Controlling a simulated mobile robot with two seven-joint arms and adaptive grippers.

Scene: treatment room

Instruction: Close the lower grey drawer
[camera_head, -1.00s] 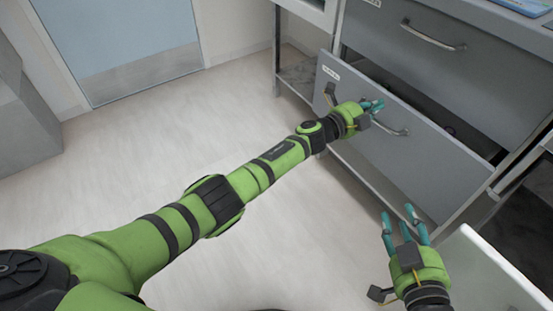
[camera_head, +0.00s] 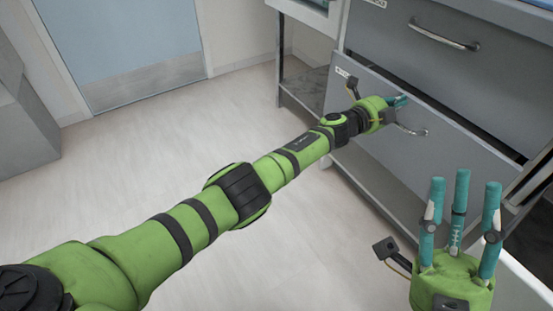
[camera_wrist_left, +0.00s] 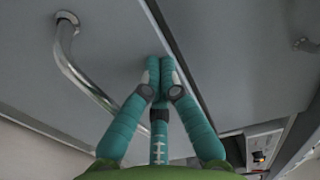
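The lower grey drawer (camera_head: 450,162) is pulled out slightly, with a narrow dark gap along its top edge below the upper drawer. Its curved metal handle (camera_head: 411,131) is beside my left gripper (camera_head: 398,101). In the left wrist view the drawer front (camera_wrist_left: 115,35) and handle (camera_wrist_left: 82,72) fill the left side. There, the fingertips of my left gripper (camera_wrist_left: 160,72) are together with nothing between them, at the drawer front near its top edge. Whether they touch it is hard to tell. My right gripper (camera_head: 460,190) is open and empty, fingers pointing up, at the lower right.
The upper grey drawer (camera_head: 400,50) sits flush above, with its own metal handle (camera_head: 443,36). A white surface (camera_head: 515,285) lies beside my right gripper. The pale floor (camera_head: 120,165) is clear to the left, up to a blue-grey door (camera_head: 135,45).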

